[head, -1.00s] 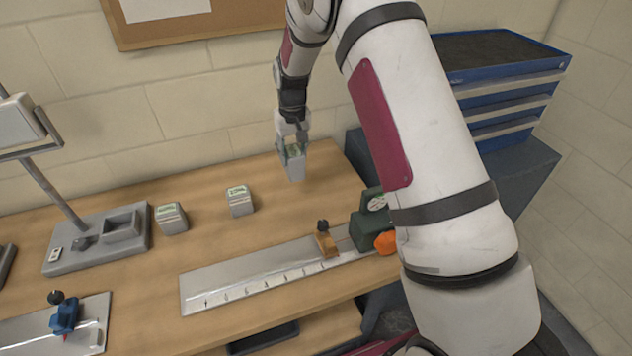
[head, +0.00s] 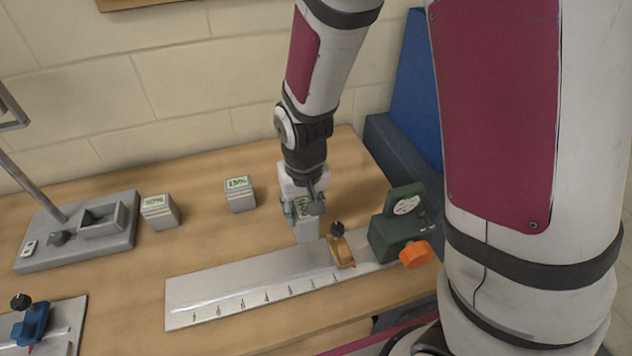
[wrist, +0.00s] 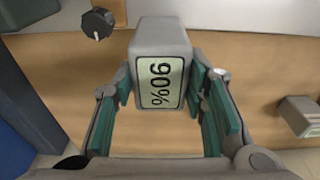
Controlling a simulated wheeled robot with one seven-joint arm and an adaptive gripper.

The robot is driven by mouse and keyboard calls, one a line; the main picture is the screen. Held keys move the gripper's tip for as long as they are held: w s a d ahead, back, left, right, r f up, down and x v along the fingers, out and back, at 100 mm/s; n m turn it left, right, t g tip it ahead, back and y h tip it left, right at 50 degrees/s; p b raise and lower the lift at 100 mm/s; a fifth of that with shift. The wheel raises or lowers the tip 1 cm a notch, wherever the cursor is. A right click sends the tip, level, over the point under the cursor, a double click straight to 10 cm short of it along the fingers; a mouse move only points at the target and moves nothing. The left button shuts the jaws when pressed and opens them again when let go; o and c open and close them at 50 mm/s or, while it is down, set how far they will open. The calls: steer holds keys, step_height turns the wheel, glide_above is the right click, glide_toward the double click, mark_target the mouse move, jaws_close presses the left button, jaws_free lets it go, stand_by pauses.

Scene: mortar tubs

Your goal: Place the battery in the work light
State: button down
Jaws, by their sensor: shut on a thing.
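My gripper (head: 303,203) is shut on a grey battery (head: 306,231), its fingers on both sides of it. In the wrist view the battery (wrist: 161,38) shows a "90%" label between the green finger pads. In the head view its lower end overlaps the back edge of a metal ruler plate; I cannot tell whether they touch. The work light's grey base (head: 75,250) stands at the left, with a rectangular recess (head: 103,218) in its top and a slanting pole. The lamp head is mostly out of view.
Two other labelled batteries stand between base and gripper: one (head: 160,213) near the base, one (head: 240,196) further right. The ruler plate (head: 235,292) has an orange slider (head: 341,249) and a dark green device (head: 392,238) at its right end. A blue slider (head: 30,325) sits front left.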

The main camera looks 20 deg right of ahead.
steer(key=shift+s+a, duration=0.15)
steer(key=shift+s, duration=0.8)
steer(key=shift+w+d+f+p, duration=0.2)
steer(key=shift+w+d+f, duration=0.7)
steer(key=shift+w, duration=1.45)
steer(key=shift+w+d+f+p, duration=0.25)
steer(key=shift+w+d+f, duration=0.65)
steer(key=shift+w, duration=1.5)
steer(key=shift+w+d+f+p, duration=0.2)
steer(key=shift+w+d+f, duration=0.7)
steer(key=shift+w, duration=1.45)
steer(key=shift+d+r, duration=0.1)
steer(key=shift+d, duration=0.1)
steer(key=c, duration=1)
jaws_free()
steer(key=shift+o, duration=0.2)
